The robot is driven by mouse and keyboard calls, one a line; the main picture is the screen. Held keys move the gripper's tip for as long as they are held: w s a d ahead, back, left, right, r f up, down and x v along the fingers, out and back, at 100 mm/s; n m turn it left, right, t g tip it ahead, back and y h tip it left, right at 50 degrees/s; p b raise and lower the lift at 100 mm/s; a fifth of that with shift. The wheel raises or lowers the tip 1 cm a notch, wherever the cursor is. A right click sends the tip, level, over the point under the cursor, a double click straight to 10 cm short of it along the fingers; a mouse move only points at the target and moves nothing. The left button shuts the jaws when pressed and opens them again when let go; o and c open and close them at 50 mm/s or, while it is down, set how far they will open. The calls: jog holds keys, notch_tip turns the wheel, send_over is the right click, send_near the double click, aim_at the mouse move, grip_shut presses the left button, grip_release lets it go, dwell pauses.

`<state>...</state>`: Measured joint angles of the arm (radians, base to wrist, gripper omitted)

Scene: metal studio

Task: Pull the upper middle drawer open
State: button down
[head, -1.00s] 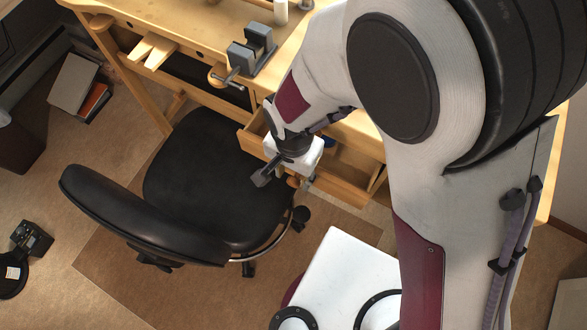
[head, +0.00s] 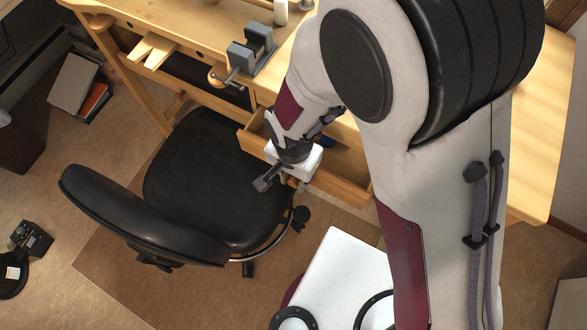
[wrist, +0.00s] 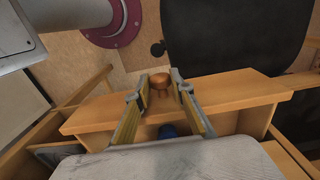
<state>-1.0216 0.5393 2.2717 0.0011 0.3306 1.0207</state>
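The wooden drawer front (wrist: 232,90) shows in the wrist view with its round brown knob (wrist: 159,82) at the middle. The same drawer (head: 343,188) stands pulled out from the workbench in the head view, and something blue lies inside. My gripper (wrist: 161,84) reaches over the drawer front's top edge. Its two fingers are spread, one on each side of the knob, with a small gap visible on both sides. In the head view my gripper (head: 281,184) is at the drawer front, and my arm hides part of the drawer.
A black office chair (head: 200,165) stands just left of the drawer front. The wooden workbench (head: 190,25) carries a grey vise (head: 252,50). Brown carpet (head: 120,275) is open in front of the chair.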

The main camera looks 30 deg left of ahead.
jog(key=s, duration=0.4)
jog(key=shift+s, duration=0.35)
jog(key=c, duration=1.8)
grip_release()
jog(key=shift+o, duration=0.2)
jog(key=shift+r, duration=0.15)
notch_tip(320, 180, up, 12)
